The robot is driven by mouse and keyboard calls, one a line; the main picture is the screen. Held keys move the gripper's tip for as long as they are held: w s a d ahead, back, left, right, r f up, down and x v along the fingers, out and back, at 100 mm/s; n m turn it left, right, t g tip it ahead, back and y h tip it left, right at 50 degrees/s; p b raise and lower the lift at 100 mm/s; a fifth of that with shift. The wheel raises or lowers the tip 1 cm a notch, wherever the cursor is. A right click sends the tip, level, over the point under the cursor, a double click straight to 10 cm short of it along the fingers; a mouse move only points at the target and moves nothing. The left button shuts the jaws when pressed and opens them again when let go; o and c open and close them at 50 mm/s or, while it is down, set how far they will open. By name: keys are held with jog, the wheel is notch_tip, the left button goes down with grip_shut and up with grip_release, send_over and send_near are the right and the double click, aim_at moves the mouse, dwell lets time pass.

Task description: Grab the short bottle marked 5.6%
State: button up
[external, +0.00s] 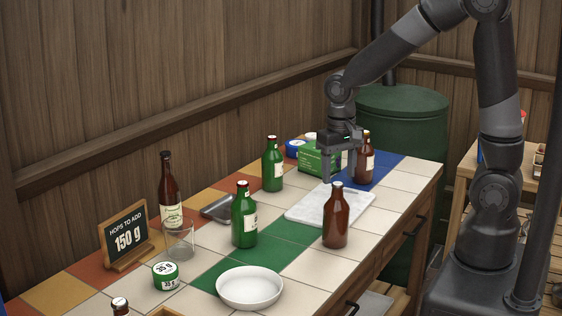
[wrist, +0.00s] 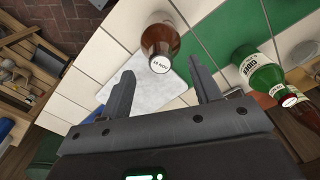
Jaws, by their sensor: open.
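Short brown bottles stand on the tiled counter: one at the front right (external: 336,222), beside the marble board, and one at the back (external: 365,165), partly behind my gripper. Two short green bottles stand further left, one nearer (external: 244,220) and one farther (external: 272,168). No 5.6% mark is legible on any of them. My gripper (external: 340,178) is open and empty above the marble board (external: 310,208).
A tall brown bottle (external: 170,190), a glass (external: 180,242), a 150 g sign (external: 127,238), a small green tin (external: 165,276) and a white bowl (external: 249,289) stand to the left and front. A green box (external: 318,158) stands behind the board.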

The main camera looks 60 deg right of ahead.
aim_at(338, 183)
notch_tip(338, 183, down, 5)
jog(key=shift+w, duration=0.1)
jog(key=shift+c, duration=0.5)
grip_shut()
dwell(0.5)
